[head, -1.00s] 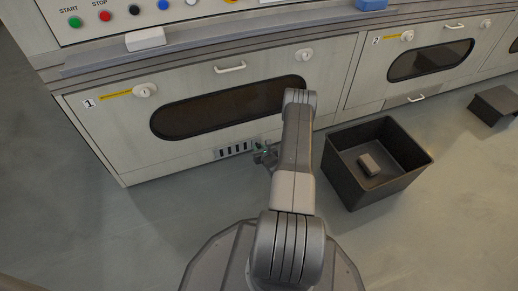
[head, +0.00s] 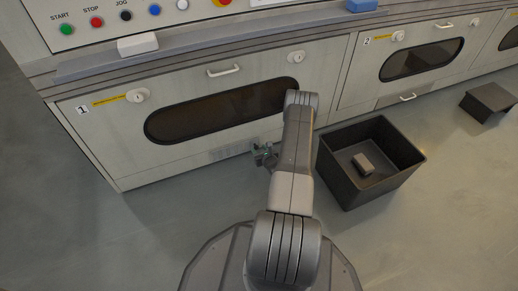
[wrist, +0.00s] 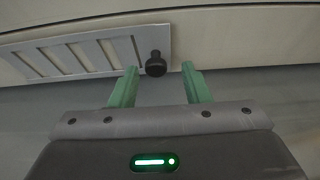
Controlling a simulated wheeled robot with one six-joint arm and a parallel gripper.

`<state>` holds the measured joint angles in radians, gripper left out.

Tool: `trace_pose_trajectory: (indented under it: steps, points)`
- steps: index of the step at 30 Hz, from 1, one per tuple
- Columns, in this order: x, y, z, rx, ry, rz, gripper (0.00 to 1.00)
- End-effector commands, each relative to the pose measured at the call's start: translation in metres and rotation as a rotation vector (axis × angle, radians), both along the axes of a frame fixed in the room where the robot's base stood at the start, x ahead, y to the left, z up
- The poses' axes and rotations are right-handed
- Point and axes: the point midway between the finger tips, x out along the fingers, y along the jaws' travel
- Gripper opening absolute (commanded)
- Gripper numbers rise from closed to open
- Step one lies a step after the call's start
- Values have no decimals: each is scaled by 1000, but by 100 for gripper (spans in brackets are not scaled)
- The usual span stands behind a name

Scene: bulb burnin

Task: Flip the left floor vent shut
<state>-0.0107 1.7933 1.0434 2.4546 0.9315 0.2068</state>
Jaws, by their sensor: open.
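The left floor vent (head: 233,151) is a pale slotted plate low on the front of cabinet 1. Its slots look light grey, filled in rather than dark. In the wrist view the vent plate (wrist: 90,55) fills the upper left, with a black round knob (wrist: 155,63) at its right end. My gripper (wrist: 159,70) is open, with its two green fingers on either side of the knob. I cannot tell whether either finger touches it. In the head view my gripper (head: 263,154) is at the right end of the vent, partly hidden by my arm.
An open dark bin (head: 330,175) with a small grey block (head: 363,164) in it stands on the floor close to the right of my arm. A low dark stool-like piece (head: 487,102) is farther right. The floor left of my arm is clear.

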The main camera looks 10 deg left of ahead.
Motion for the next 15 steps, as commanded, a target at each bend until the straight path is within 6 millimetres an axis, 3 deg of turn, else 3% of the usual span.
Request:
trace_pose_trajectory:
  steps: [6,15]
  points:
    - [-36,-27,24,1,4,-7,43]
    - [-81,-58,44,1,2,-7,43]
